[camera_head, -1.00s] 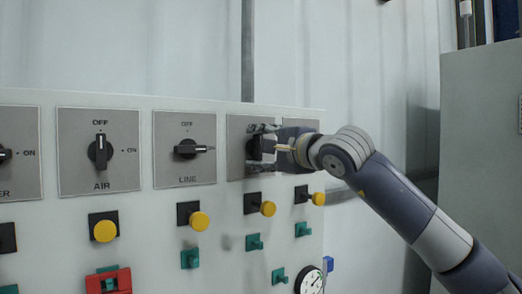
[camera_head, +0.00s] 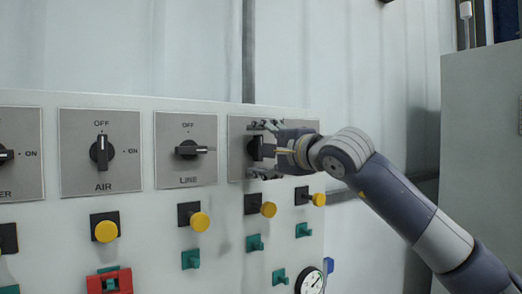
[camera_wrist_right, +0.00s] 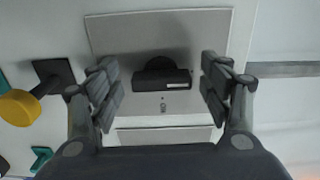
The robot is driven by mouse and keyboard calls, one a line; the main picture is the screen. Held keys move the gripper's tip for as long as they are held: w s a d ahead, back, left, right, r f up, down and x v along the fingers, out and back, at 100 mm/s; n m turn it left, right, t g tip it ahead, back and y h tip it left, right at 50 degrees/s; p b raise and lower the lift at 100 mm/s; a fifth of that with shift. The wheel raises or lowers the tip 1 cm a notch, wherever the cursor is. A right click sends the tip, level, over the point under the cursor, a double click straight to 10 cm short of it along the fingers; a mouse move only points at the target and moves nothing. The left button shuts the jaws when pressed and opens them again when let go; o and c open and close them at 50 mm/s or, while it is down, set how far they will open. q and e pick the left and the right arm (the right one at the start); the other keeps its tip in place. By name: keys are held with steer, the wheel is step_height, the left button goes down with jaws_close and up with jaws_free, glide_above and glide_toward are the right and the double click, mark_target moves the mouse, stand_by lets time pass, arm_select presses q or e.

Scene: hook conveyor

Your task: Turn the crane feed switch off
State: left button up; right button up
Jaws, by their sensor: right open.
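The rotary switch (camera_head: 255,148) on the fourth visible plate has a black knob; its name is hidden in the head view, so I cannot read whether it is the crane feed switch. In the right wrist view its black handle (camera_wrist_right: 161,79) lies crosswise between my fingers, along the line joining them, which is upright on the panel. A pale mark shows near its right end, the panel's upper side. My right gripper (camera_head: 264,149) is open at the plate, one finger above and one below the knob. Gaps show on both sides in the wrist view. My left gripper is not in view.
The panel also has the LINE switch (camera_head: 188,150), pointing right, and the AIR switch (camera_head: 102,152), pointing up to OFF. Yellow buttons (camera_head: 268,209) and green knobs (camera_head: 254,243) sit below. A gauge (camera_head: 311,281) is low right. A grey cabinet (camera_head: 482,150) stands at right.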

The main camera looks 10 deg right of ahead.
steer(key=shift+s+d, duration=0.1)
steer(key=shift+d, duration=0.05)
steer(key=v, duration=1.1)
steer(key=shift+s, duration=0.35)
